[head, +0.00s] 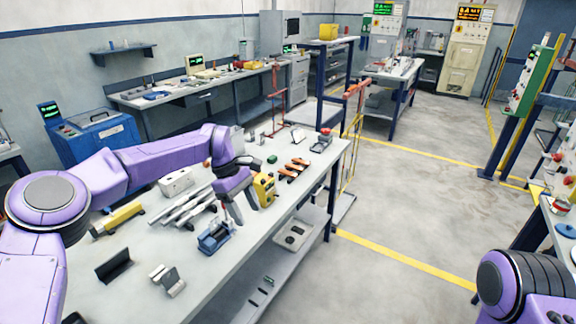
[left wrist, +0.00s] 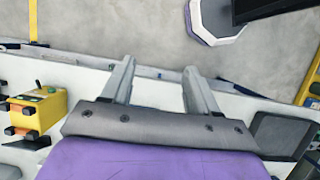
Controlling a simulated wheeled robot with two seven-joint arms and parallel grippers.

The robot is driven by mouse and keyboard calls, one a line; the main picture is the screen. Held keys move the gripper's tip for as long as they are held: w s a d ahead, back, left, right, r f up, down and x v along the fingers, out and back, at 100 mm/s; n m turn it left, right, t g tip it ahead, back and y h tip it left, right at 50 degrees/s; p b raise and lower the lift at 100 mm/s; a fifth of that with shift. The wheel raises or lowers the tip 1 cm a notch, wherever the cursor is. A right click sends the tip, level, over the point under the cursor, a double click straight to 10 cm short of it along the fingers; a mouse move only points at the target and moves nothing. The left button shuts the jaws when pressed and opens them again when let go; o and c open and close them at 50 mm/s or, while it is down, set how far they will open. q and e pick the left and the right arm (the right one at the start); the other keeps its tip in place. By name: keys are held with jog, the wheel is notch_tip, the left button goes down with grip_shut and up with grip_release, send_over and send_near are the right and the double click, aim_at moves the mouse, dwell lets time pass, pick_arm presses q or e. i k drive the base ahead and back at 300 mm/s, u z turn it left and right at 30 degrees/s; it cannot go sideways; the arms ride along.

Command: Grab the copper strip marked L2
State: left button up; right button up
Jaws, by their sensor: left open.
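Several orange-copper pieces with dark parts (head: 293,168) lie in a group on the workbench (head: 255,240). I cannot read any L2 mark, and cannot tell which of them, if any, is the copper strip. My left gripper (head: 240,212) hangs over the bench, nearer than these pieces, between the yellow device (head: 264,190) and the blue vise (head: 214,236). In the left wrist view its two fingers (left wrist: 158,88) are apart with nothing between them, above the bench edge. My right gripper is out of view.
The yellow device also shows in the left wrist view (left wrist: 38,110), beside the gripper. Metal bars (head: 188,208), a white box (head: 176,181) and a black angle piece (head: 114,266) lie on the bench. The floor right of the bench is open.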

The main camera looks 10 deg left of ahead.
aim_at(289, 164)
jog(key=i, duration=1.9)
jog(key=z, duration=0.05)
